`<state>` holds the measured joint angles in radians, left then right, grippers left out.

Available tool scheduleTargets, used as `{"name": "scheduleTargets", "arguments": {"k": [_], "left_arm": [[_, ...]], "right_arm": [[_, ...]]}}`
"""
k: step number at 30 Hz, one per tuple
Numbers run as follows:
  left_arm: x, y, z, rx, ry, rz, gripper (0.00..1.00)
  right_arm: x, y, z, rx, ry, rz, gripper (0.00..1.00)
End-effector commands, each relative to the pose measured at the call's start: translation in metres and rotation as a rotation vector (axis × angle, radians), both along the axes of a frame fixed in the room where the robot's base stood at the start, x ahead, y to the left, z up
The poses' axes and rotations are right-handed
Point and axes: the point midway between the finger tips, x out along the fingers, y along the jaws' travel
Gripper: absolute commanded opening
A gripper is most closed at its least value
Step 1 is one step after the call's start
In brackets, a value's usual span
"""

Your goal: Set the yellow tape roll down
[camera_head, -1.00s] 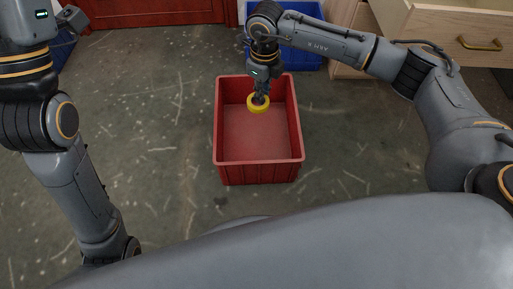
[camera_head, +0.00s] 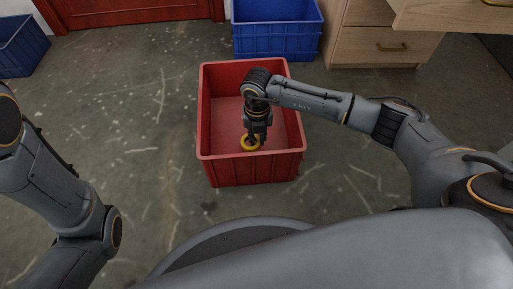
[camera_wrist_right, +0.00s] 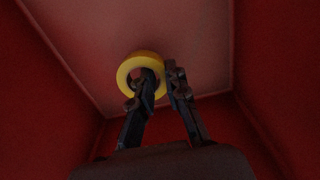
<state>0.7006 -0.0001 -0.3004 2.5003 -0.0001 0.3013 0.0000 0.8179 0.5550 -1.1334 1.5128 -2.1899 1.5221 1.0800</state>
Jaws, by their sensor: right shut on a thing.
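The yellow tape roll (camera_head: 250,143) is inside the red crate (camera_head: 222,160), low between the crate's walls. My right gripper (camera_head: 256,138) reaches down into the crate and is shut on the roll's ring. In the right wrist view the roll (camera_wrist_right: 124,76) shows at the fingertips (camera_wrist_right: 158,80), with one finger through its hole and the other outside. The crate floor (camera_wrist_right: 165,40) lies beyond it; I cannot tell whether the roll touches it. My left gripper is out of view; only part of my left arm shows at the left.
A blue crate (camera_head: 277,42) stands behind the red one, and another blue crate (camera_head: 20,45) is at the far left. A wooden drawer cabinet (camera_head: 375,45) is at the back right. The floor (camera_head: 140,130) left of the red crate is clear.

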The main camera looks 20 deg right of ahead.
Motion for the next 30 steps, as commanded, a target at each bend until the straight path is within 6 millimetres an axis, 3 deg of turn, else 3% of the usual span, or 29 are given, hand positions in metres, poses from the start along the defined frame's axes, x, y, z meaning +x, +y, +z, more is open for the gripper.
{"name": "scheduleTargets", "arguments": {"k": [9,22,23,26,30], "left_arm": [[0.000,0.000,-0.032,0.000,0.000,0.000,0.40],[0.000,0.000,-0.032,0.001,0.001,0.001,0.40],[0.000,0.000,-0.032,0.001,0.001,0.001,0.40],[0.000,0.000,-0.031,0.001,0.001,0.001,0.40],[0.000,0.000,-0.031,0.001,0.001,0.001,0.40]], "right_arm": [[0.000,0.001,-0.038,0.001,0.000,0.002,0.00],[0.000,0.000,-0.042,0.001,0.000,0.002,0.00],[0.000,0.000,-0.042,0.001,0.000,0.002,0.16],[0.000,0.000,-0.041,0.001,0.000,0.002,0.36],[0.000,0.000,-0.041,0.001,0.000,0.002,0.37]]}}
